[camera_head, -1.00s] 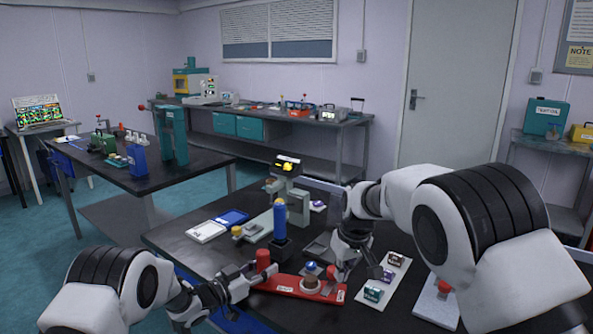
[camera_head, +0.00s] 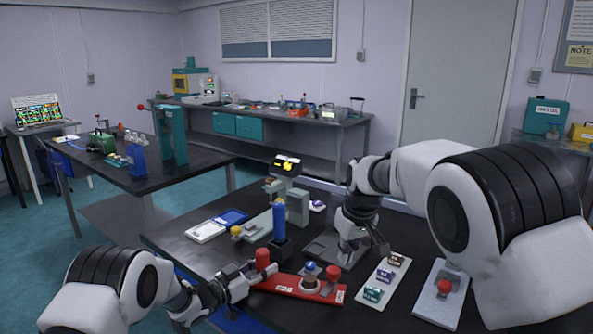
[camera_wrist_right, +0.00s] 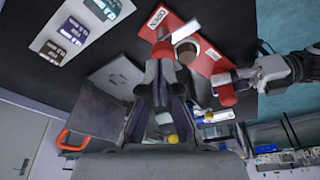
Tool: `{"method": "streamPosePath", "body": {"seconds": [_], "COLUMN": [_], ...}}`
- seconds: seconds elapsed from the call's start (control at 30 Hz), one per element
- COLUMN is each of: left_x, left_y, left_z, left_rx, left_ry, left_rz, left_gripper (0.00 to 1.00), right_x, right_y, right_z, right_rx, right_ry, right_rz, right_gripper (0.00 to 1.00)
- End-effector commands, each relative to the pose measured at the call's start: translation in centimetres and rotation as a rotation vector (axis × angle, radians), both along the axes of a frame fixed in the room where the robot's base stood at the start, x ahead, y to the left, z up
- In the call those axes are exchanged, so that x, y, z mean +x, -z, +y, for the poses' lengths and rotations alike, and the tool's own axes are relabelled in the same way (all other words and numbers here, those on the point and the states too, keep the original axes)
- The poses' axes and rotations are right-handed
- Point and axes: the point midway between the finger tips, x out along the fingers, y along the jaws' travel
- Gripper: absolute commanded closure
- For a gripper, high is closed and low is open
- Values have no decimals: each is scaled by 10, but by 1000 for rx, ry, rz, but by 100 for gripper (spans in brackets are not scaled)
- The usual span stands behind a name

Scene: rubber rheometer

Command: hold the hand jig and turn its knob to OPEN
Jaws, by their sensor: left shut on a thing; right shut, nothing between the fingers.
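The hand jig is a long red plate (camera_head: 278,284) near the table's front edge, with white labels. It carries a brown round piece (camera_head: 309,285) with a blue ball above it and a small red knob (camera_head: 332,274) on its right. My left gripper (camera_head: 254,271) is shut on the upright red handle (camera_head: 263,261) at the jig's left end. In the right wrist view the OPEN label (camera_wrist_right: 155,17) shows beside the knob (camera_wrist_right: 163,46). My right gripper (camera_head: 347,261) is shut and empty, just to the right of and behind the knob. It partly hides the knob in the wrist view.
A grey metal plate (camera_head: 322,248) lies behind the jig. A blue cylinder (camera_head: 279,221) in a dark stand rises behind the jig.

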Motion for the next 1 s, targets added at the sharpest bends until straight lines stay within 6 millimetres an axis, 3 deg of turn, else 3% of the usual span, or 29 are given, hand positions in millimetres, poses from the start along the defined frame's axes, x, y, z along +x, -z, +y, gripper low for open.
{"method": "streamPosePath", "body": {"seconds": [0.47,0.67,1.0], "left_x": [-1,-1,-1], "left_y": [2,2,2], "left_z": [0,0,0], "left_rx": [4,4,4], "left_ry": [2,2,1], "left_rz": [2,2,3], "left_gripper": [100,100,100], "right_x": [0,-1,-1], "right_y": [-17,0,47], "right_z": [9,8,8], "right_rx": [4,3,4], "right_ry": [-3,-2,-1], "right_rz": [16,19,17], "right_gripper": [100,100,100]}}
